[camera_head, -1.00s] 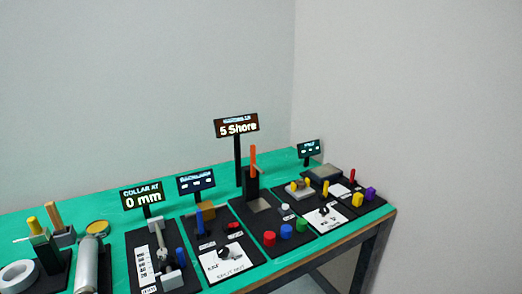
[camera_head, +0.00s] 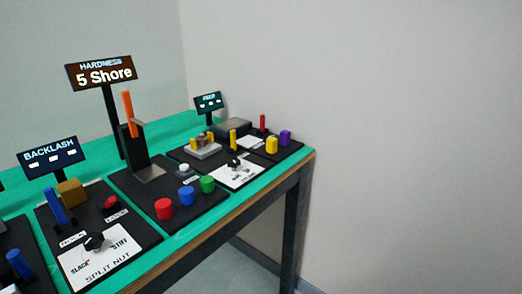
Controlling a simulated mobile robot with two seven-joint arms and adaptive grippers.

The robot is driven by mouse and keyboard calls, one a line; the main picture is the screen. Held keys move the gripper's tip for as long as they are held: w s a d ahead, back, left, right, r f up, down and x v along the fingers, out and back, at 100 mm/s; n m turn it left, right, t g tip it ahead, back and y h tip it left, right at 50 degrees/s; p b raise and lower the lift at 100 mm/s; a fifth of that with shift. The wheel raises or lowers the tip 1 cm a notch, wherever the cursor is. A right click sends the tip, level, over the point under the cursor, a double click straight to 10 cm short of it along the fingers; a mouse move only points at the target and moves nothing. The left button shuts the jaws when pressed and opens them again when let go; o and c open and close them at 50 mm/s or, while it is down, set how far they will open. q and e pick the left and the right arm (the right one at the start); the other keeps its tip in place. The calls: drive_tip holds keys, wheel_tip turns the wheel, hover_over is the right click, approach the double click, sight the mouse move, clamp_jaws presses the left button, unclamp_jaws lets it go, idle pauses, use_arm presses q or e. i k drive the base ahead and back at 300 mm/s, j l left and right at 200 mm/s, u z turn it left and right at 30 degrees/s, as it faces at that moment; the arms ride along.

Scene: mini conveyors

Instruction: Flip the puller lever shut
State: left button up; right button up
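I cannot tell for sure which part is the puller lever. The far-right station has a small display (camera_head: 208,103) with text too small to read, a grey base with yellow posts (camera_head: 203,147), an upright yellow peg (camera_head: 233,139) and a black knob (camera_head: 235,162) on a white plate. An upright red peg (camera_head: 263,122) stands at its right end. Nearer, the hardness station has an orange lever (camera_head: 128,113) standing up, slightly tilted, under a display reading 5 Shore (camera_head: 100,74). Neither of my grippers is in view.
The green table (camera_head: 180,233) ends in a wooden edge at the front right. Red (camera_head: 164,209), blue (camera_head: 187,195) and green (camera_head: 207,184) cylinders stand near that edge. The backlash station (camera_head: 98,243) is at left. Yellow (camera_head: 272,145) and purple (camera_head: 285,138) blocks stand far right. Floor beyond is free.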

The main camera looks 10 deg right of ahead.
sight(233, 132)
drive_tip(key=i+l+z, duration=0.5)
drive_tip(key=z, duration=0.25)
